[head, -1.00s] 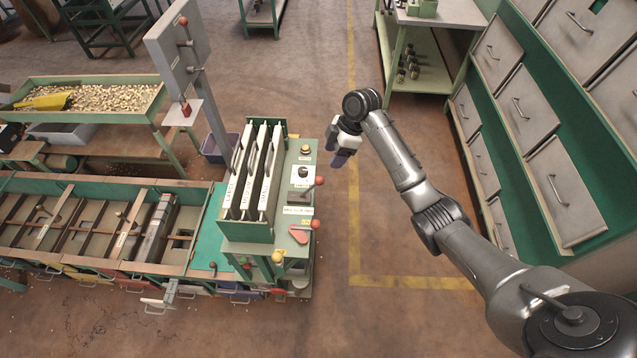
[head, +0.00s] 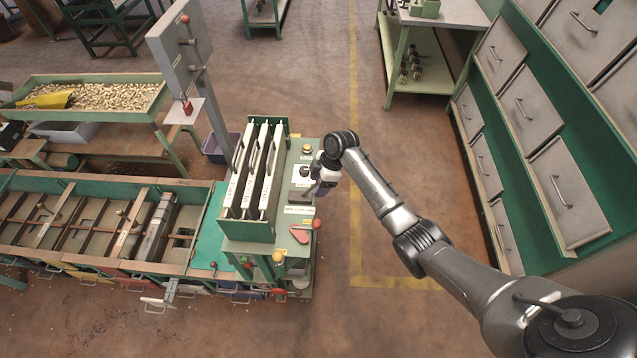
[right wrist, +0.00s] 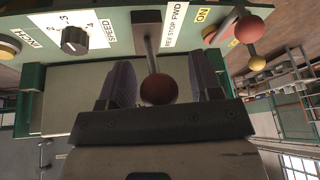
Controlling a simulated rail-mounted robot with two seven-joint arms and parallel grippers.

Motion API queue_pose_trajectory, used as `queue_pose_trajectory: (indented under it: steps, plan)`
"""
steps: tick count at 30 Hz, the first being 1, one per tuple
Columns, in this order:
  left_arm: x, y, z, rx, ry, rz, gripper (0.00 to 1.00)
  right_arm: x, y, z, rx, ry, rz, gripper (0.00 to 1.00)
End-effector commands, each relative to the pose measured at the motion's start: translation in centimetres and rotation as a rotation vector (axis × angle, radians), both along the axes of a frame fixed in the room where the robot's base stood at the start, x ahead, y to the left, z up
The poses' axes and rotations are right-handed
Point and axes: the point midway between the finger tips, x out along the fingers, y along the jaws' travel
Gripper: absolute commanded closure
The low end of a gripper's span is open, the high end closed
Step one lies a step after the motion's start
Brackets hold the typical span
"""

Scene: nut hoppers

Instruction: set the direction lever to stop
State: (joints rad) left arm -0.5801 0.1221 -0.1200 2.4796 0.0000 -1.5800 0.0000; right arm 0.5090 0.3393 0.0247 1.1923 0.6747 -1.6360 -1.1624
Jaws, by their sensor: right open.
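The direction lever (right wrist: 152,48) is a metal rod with a dark red ball knob (right wrist: 159,89), beside a white label (right wrist: 174,25) reading REV STOP FWD in the right wrist view. My right gripper (right wrist: 163,75) is open, with one finger on each side of the lever. The knob shows between the fingers, and I cannot tell whether either finger touches it. I cannot tell which label word the lever points at. In the head view my right gripper (head: 320,186) is over the control panel (head: 283,236) and covers most of the lever. My left gripper is not in view.
Upright white-edged plates (head: 254,170) stand left of the panel.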

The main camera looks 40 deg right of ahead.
Motion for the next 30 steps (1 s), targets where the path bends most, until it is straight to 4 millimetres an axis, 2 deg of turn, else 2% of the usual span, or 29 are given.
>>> queue_pose_trajectory:
  steps: [10,27,30]
  plan:
    - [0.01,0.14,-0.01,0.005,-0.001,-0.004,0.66,0.04,0.1,-0.2,-0.001,-0.001,0.001,0.42]
    - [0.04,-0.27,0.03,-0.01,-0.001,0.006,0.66,0.03,0.07,-0.16,0.0,0.0,0.0,0.96]
    - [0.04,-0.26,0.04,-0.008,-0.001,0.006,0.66,0.03,0.08,-0.16,0.0,0.0,0.0,1.0]
